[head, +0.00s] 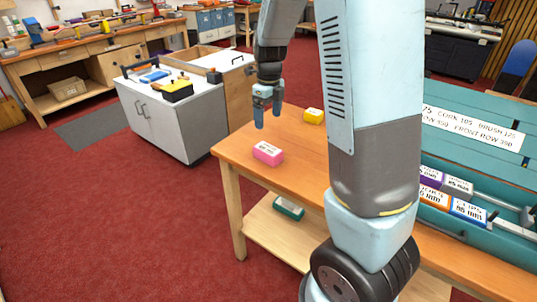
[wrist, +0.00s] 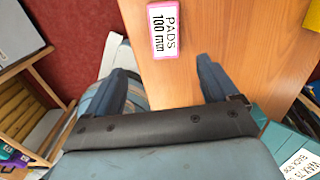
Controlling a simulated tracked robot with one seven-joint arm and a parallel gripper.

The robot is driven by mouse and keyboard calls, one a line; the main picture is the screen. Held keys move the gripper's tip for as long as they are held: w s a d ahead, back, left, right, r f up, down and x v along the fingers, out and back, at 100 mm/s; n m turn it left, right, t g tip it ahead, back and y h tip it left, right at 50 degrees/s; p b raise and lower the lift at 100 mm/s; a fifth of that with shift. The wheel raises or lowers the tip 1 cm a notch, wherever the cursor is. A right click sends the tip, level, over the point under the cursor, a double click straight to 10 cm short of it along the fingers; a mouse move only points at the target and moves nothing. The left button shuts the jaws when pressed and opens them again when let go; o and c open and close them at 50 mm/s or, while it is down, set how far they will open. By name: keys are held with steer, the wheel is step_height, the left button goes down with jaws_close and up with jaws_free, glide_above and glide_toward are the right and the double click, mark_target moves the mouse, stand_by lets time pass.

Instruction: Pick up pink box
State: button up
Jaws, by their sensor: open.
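The pink box (head: 268,153) lies on the orange-brown wooden bench top (head: 290,153), near its left corner in the head view. In the wrist view the pink box (wrist: 165,30) shows a white label reading "PADS 100 mm", ahead of the fingers and near the bench edge. My gripper (head: 268,116) is open and empty, above the bench and apart from the box. In the wrist view its two fingers (wrist: 162,88) are spread wide, with bare bench top and edge between them.
A yellow box (head: 313,116) sits farther back on the bench. A green box (head: 289,208) lies on the lower shelf. A teal rack (head: 470,165) with several labelled boxes stands at the right. A white cabinet (head: 165,125) stands to the left across red floor.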

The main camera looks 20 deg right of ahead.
mark_target(268, 148)
steer(key=shift+m, duration=0.6)
steer(key=f, duration=0.9)
steer(key=shift+w+f, duration=0.35)
steer(key=shift+w+d+f, duration=0.1)
steer(key=shift+w+f, duration=0.05)
steer(key=shift+f, duration=1.15)
steer(key=shift+w+d+f, duration=0.1)
steer(key=shift+w+f, duration=0.05)
steer(key=shift+f, duration=1.15)
steer(key=c, duration=1.2)
steer(key=shift+c, duration=0.2)
steer(key=shift+r, duration=0.1)
